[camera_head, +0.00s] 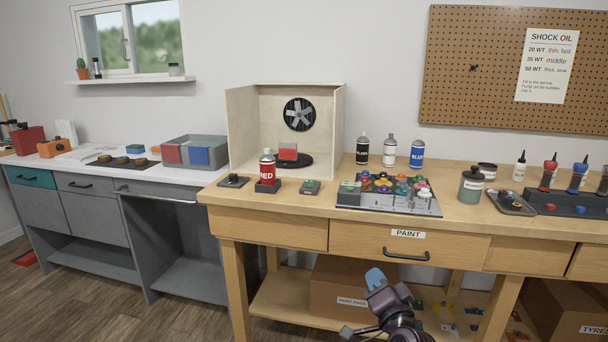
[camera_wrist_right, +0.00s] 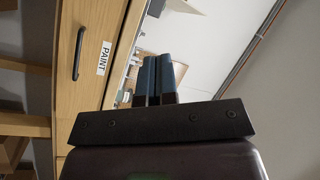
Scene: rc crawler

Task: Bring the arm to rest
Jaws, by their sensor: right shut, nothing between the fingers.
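My right gripper (camera_head: 375,278) is in front of the wooden workbench (camera_head: 445,206), below its tabletop and near the PAINT drawer (camera_head: 407,248). Its blue fingers are together and hold nothing. In the right wrist view the shut fingers (camera_wrist_right: 154,80) point upward in the picture, with the PAINT drawer (camera_wrist_right: 95,60) to their left. My left gripper does not show in either view.
The bench carries a spray booth (camera_head: 237,130), a red can (camera_head: 267,168) on a stand, a tray of paint jars (camera_head: 430,208), several bottles and a dark rack (camera_head: 560,203). Boxes (camera_head: 335,290) sit on the shelf below. A grey counter (camera_head: 100,180) stands left.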

